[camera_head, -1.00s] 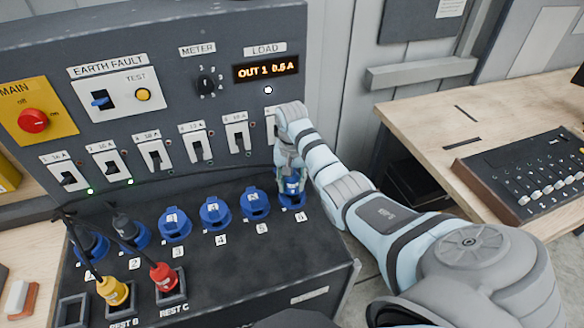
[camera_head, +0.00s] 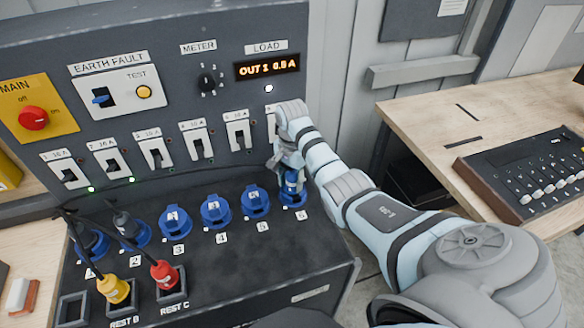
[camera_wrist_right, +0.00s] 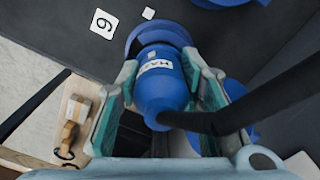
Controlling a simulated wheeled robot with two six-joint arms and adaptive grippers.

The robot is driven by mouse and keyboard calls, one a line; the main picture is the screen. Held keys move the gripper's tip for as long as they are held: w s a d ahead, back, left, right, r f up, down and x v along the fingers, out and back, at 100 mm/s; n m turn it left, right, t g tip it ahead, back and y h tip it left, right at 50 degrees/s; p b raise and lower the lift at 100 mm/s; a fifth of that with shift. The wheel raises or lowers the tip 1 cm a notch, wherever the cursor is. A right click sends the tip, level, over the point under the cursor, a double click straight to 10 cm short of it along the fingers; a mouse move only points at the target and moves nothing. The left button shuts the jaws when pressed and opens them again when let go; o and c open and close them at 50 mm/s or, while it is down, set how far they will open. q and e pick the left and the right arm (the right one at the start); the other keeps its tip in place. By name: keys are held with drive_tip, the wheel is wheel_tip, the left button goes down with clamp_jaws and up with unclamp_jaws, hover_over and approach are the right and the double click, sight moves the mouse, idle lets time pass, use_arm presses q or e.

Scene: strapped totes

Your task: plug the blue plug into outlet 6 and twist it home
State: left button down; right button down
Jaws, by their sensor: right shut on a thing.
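My right gripper (camera_head: 290,168) is shut on the blue plug (camera_wrist_right: 162,85), whose body carries a white label and whose black cable runs off to the right in the right wrist view. The plug is at outlet 6 (camera_head: 295,198), the rightmost socket of the row. In the wrist view the plug's far end meets the blue socket rim (camera_wrist_right: 148,35), next to the tag "6". I cannot tell how deep it sits or how far it is turned. My left gripper is not in view.
Outlets 3 (camera_head: 176,222), 4 (camera_head: 216,211) and 5 (camera_head: 255,201) have closed blue lids. Dark plugs stand in outlets 1 and 2. A yellow plug (camera_head: 114,289) and a red plug (camera_head: 164,274) stand in rests. The load display (camera_head: 267,67) reads OUT 1 0.5 A.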

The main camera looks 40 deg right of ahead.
sight(292, 171)
drive_tip(key=shift+m, duration=0.4)
drive_tip(key=c, duration=1)
unclamp_jaws()
drive_tip(key=shift+c, duration=0.2)
wheel_tip(292, 171, up, 8)
drive_tip(key=shift+f, duration=0.2)
drive_tip(key=shift+f, duration=0.1)
